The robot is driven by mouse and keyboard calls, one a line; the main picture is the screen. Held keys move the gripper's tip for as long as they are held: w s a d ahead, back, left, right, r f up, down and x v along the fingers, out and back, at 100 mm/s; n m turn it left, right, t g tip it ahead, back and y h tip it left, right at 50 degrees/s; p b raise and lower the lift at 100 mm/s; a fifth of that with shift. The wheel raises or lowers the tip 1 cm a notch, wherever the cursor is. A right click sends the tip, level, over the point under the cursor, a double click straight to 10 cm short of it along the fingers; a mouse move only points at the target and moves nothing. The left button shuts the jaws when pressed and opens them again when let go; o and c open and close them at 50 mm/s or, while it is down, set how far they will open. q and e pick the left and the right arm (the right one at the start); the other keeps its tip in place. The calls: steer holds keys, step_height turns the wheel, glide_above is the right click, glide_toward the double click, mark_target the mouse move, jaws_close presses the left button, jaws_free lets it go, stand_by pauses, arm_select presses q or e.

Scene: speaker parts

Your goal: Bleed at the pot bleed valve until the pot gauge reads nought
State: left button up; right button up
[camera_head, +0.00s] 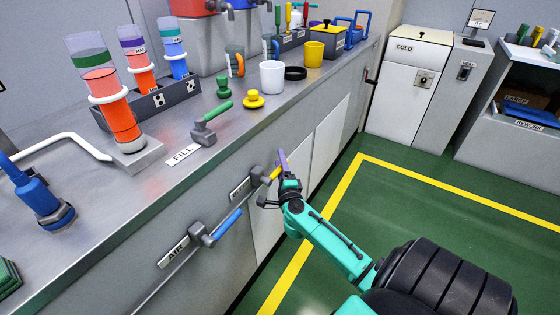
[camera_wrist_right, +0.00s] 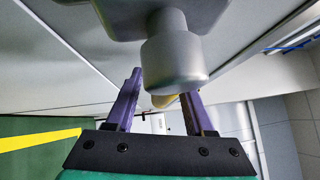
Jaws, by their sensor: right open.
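A grey valve with a yellow handle (camera_head: 268,176) is on the counter's front face, beside a small label (camera_head: 240,188) whose word I cannot read fully. I cannot confirm that this is the pot bleed valve. My right gripper (camera_head: 281,168) is at this yellow handle, with its purple fingers spread. In the right wrist view, the grey valve body (camera_wrist_right: 175,62) hangs over the open fingers, and a bit of the yellow handle (camera_wrist_right: 164,101) shows between them. I cannot tell if the fingers touch it. No pot gauge can be made out. My left gripper is not in view.
A blue-handled valve (camera_head: 228,224) labelled AIR is left of the yellow one on the same face. A green-handled valve (camera_head: 205,132) stands on the counter by a FILL label (camera_head: 183,155). Liquid tubes (camera_head: 112,100) stand at the left. Green floor (camera_head: 420,215) is clear at right.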

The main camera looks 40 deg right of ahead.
steer(key=shift+w+d+r, duration=0.1)
steer(key=shift+w+d, duration=0.1)
steer(key=shift+w, duration=0.2)
steer(key=shift+c, duration=0.2)
jaws_close()
stand_by(1.0)
